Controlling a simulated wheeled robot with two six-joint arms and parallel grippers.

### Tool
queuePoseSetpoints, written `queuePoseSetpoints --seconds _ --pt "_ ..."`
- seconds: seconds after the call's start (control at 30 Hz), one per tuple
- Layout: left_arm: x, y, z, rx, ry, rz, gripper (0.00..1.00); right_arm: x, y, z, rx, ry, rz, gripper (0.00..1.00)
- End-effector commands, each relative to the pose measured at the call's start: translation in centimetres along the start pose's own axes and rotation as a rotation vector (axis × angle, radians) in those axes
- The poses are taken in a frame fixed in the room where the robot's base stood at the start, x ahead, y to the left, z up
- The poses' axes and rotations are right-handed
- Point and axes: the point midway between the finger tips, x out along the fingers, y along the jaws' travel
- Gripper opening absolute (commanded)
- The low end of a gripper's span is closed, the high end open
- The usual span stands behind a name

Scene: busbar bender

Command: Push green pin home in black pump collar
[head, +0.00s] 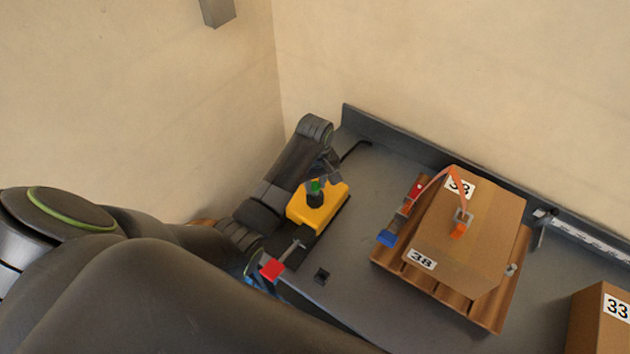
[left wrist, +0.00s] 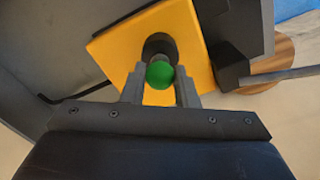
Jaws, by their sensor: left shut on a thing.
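The green pin (head: 316,186) stands at the black pump collar (head: 314,200) on top of the yellow pump body (head: 332,206). In the left wrist view the round green pin head (left wrist: 160,74) sits between the two grey fingers, with the black collar (left wrist: 158,45) just beyond it on the yellow body (left wrist: 112,48). My left gripper (head: 324,180) is shut on the green pin; its fingers also show in the left wrist view (left wrist: 161,82). How deep the pin sits in the collar cannot be told. My right gripper is not in view.
A red-ended lever (head: 272,268) sticks out in front of the pump. Another box (head: 600,325) stands farther right.

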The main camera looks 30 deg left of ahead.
Motion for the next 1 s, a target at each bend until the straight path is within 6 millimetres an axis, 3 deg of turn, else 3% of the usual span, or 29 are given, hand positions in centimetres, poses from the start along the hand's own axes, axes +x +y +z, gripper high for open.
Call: queuePoseSetpoints --seconds 0.5,0.53,0.7,1.0 --pt "1.3 0.0 0.0 0.000 -0.001 -0.001 0.00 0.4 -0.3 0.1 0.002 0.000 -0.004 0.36" --pt "1.3 0.0 0.0 0.000 -0.001 -0.001 0.31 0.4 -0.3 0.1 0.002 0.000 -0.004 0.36" --pt "1.2 0.0 0.0 0.000 -0.001 -0.001 0.52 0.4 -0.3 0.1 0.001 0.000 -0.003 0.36" --pt "1.0 0.1 0.0 0.000 0.000 0.000 0.52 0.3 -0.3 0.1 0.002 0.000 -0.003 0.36"
